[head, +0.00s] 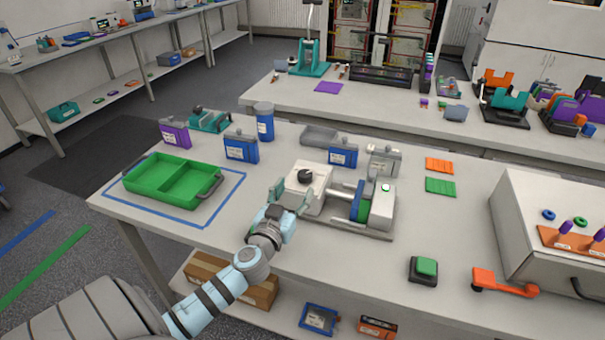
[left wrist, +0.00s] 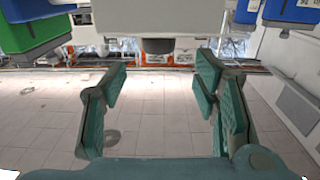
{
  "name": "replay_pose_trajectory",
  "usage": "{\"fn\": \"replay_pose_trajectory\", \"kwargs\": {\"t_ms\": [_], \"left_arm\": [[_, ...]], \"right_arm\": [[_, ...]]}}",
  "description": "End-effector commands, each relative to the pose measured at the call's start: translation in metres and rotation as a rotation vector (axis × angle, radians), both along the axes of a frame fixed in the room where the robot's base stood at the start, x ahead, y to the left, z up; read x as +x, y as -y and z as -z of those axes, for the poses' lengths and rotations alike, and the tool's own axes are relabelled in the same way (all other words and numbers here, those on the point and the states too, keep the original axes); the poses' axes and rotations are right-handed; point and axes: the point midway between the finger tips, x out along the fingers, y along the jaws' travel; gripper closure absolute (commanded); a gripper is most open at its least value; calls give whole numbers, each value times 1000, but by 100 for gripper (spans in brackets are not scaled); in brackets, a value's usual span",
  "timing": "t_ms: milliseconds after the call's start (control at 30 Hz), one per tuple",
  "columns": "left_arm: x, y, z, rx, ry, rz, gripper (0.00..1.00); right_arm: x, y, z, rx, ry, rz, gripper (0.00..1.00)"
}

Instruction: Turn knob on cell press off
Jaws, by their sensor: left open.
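The cell press (head: 375,218) is a white and grey unit on the near table. It has a white block (head: 308,197) at its left end, a horizontal cylinder section with blue and green bands, and a small lit green spot at the right. A black round knob (head: 305,176) sits on the white block. My left gripper (head: 291,195) is open and empty, close in front of the block and below the knob in the head view. In the left wrist view, a dark knob (left wrist: 158,46) shows beyond and between the open fingers, apart from them. My right gripper is out of view.
A green tray (head: 158,198) stands at left inside blue tape. A green button box (head: 423,270) and a large white case (head: 520,220) are at right. The table's front edge is near.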

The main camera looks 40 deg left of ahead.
Motion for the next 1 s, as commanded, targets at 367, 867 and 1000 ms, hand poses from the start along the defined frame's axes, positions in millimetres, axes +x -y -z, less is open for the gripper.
{"fn": "replay_pose_trajectory", "kwargs": {"t_ms": [367, 867, 1000], "left_arm": [[56, -19, 0, 0, 0, -2, 45], [60, -20, 0, 1, 0, -1, 74], [59, -20, 0, 1, 0, -1, 94]], "right_arm": [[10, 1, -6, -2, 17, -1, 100], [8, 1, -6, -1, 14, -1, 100], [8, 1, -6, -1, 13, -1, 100]]}}
